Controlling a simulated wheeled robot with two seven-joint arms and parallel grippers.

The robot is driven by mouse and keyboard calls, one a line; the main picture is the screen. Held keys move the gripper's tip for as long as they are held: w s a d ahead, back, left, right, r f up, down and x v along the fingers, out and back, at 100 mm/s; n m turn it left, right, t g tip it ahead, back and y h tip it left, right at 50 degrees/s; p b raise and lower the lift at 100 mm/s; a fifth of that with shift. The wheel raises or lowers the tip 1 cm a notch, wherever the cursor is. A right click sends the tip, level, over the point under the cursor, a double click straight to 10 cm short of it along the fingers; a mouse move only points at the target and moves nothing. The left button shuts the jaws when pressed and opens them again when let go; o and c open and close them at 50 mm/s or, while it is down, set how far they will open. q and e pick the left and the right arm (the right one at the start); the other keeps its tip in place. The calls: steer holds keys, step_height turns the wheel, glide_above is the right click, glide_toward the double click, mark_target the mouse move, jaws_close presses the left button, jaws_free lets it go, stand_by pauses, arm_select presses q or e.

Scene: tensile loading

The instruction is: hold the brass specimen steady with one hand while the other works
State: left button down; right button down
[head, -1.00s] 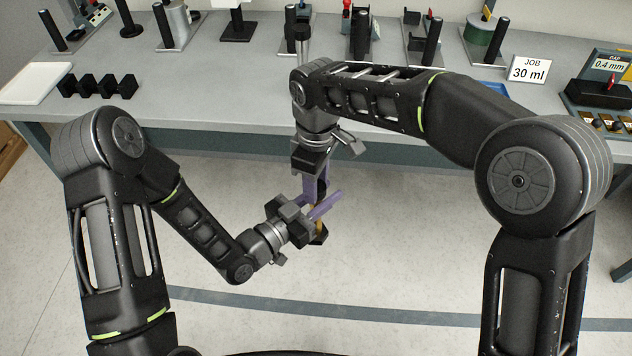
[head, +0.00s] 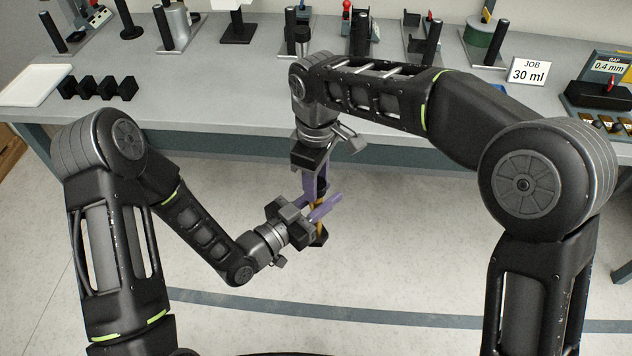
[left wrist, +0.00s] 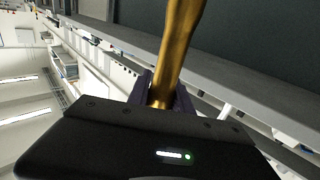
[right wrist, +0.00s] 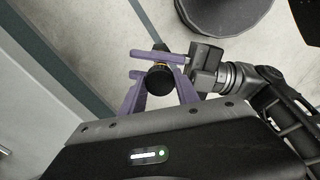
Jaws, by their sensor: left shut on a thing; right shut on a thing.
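The brass specimen (head: 318,228) is held upright in mid-air in front of the bench, with a dark lower end. In the left wrist view its brass shaft (left wrist: 179,48) rises between the purple fingers. My left gripper (head: 318,208) comes in from the left and is shut around the specimen's middle. My right gripper (head: 317,186) points down from above, shut on the specimen's upper end. In the right wrist view the specimen's round black end (right wrist: 160,79) sits between the right fingers, and the left fingers cross just beyond. Fingers and gripper bodies hide much of the specimen.
The grey bench (head: 220,100) lies behind the grippers. It carries a white tray (head: 32,84), several black blocks (head: 98,87), a JOB 30 ml card (head: 528,71), and a GAP gauge (head: 608,68). Open floor lies below the specimen.

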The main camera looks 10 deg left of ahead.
arm_select(q)
steer(key=shift+r, duration=0.1)
arm_select(e)
steer(key=shift+r, duration=0.35)
steer(key=shift+r, duration=2.05)
arm_select(q)
steer(key=shift+w+r, duration=0.1)
